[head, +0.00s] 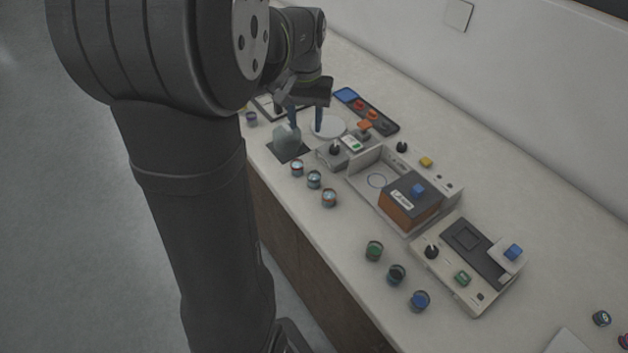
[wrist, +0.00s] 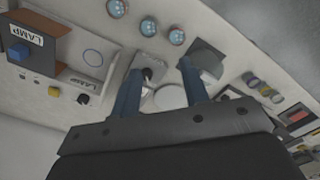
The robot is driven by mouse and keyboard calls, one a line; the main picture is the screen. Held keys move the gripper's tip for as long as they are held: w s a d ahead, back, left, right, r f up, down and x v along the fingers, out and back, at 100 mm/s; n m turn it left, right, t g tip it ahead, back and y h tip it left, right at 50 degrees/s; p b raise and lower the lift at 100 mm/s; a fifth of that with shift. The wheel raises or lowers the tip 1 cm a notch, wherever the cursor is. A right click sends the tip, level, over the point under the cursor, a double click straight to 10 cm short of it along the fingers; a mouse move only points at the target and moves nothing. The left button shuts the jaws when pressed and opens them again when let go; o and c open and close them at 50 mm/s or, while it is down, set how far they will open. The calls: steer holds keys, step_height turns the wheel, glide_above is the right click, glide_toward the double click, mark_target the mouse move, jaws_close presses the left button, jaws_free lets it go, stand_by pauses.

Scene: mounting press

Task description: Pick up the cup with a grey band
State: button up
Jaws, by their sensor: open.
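My gripper (head: 305,122) is open, its two blue fingers apart and pointing down above the far part of the bench. It also shows in the wrist view (wrist: 160,70), with nothing seen held between the fingers. Several small cups stand on the bench. Three, including this one (head: 314,179), stand in a row along the front edge. In the wrist view, three more at the right include a greyish-looking cup (wrist: 250,79), a yellowish cup (wrist: 264,90) and a third cup (wrist: 277,98). I cannot tell for sure which cup has the grey band.
A dark square pad (head: 276,152) bears a pale translucent piece (head: 287,136). A white round disc (head: 328,125) lies near the fingers. A knob box (head: 334,160), a lamp-labelled unit (head: 410,202) and a control panel (head: 462,285) line the bench. Green, dark and blue cups (head: 396,274) stand nearer.

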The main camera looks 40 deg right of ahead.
steer(key=s+m, duration=0.2)
steer(key=m, duration=0.3)
glide_above(314, 177)
steer(key=a, duration=0.1)
steer(key=f, duration=0.8)
steer(key=s+f, duration=0.1)
steer(key=f, duration=0.3)
steer(key=shift+a+f, duration=0.1)
steer(key=shift+f, duration=0.1)
steer(key=shift+d+f, duration=0.2)
steer(key=shift+f, duration=2.45)
steer(key=shift+c, duration=0.4)
steer(key=c, duration=0.6)
